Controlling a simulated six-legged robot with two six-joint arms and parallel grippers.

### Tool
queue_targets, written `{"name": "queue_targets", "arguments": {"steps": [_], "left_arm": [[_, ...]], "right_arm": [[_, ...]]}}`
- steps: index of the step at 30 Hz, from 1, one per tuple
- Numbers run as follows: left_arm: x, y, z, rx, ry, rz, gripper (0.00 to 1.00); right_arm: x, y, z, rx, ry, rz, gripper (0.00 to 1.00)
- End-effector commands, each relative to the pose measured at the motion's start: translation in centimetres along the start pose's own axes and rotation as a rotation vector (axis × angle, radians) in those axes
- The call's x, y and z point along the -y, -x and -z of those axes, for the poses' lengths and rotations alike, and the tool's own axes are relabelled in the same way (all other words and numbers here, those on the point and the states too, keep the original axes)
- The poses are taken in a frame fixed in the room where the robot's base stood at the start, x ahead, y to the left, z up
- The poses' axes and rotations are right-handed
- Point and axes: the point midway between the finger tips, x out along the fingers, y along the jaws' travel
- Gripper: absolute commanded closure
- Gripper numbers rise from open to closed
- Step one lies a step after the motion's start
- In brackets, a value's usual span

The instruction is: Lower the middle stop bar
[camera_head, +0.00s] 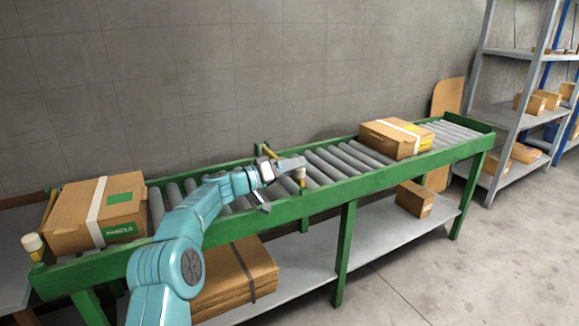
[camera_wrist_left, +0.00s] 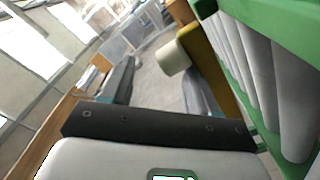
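The middle stop bar (camera_head: 268,151) is yellow and crosses the roller conveyor between the two boxes. Its far end shows at the back rail, and its cream knob (camera_head: 300,173) is at the front rail. My left gripper (camera_head: 293,165) is over the rollers at the knob and hides most of the bar. In the left wrist view the gripper (camera_wrist_left: 160,75) is open, and the cream knob (camera_wrist_left: 172,58) is near the right fingertip, with the yellow bar (camera_wrist_left: 207,60) to its right. I cannot tell whether finger and knob touch. My right gripper is not in view.
A taped box (camera_head: 122,205) sits at the conveyor's left end, beside another cream-knobbed stop bar (camera_head: 33,243). A second box (camera_head: 394,138) sits toward the right end. Boxes lie on the lower shelf (camera_head: 375,230). A storage rack (camera_head: 515,115) stands at the right.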

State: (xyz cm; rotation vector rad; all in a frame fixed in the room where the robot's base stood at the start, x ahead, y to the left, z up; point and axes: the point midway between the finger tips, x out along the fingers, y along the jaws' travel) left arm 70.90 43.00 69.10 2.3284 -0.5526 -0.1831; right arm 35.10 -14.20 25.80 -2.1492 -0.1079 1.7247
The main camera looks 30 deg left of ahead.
Motion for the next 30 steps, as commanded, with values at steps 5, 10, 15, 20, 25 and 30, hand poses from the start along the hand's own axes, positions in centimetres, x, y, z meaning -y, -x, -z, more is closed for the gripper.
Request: {"name": "queue_targets", "arguments": {"steps": [5,10,15,20,25,30], "left_arm": [[0.8,-0.8,-2.5,0.049,0.034,-0.007,0.41],[0.8,-0.8,-2.5,0.049,0.034,-0.007,0.41],[0.7,-0.7,-2.5,0.049,0.034,-0.007,0.41],[0.7,1.0,-2.1,0.043,0.035,-0.004,0.41],[0.7,5.5,-1.2,0.023,0.028,0.005,0.41],[0.2,9.1,-0.5,0.011,0.017,0.001,0.41]], "right_arm": [[-0.1,-0.2,0.0,0.000,0.000,0.000,1.00],[-0.1,-0.2,0.0,0.000,0.000,0.000,1.00],[0.0,-0.1,0.0,0.001,0.000,0.000,1.00],[0.1,0.2,-0.1,0.006,-0.001,0.000,1.00],[0.2,0.7,-0.4,0.017,-0.004,-0.001,1.00],[0.5,1.5,-0.8,0.034,-0.008,-0.001,1.00]]}}
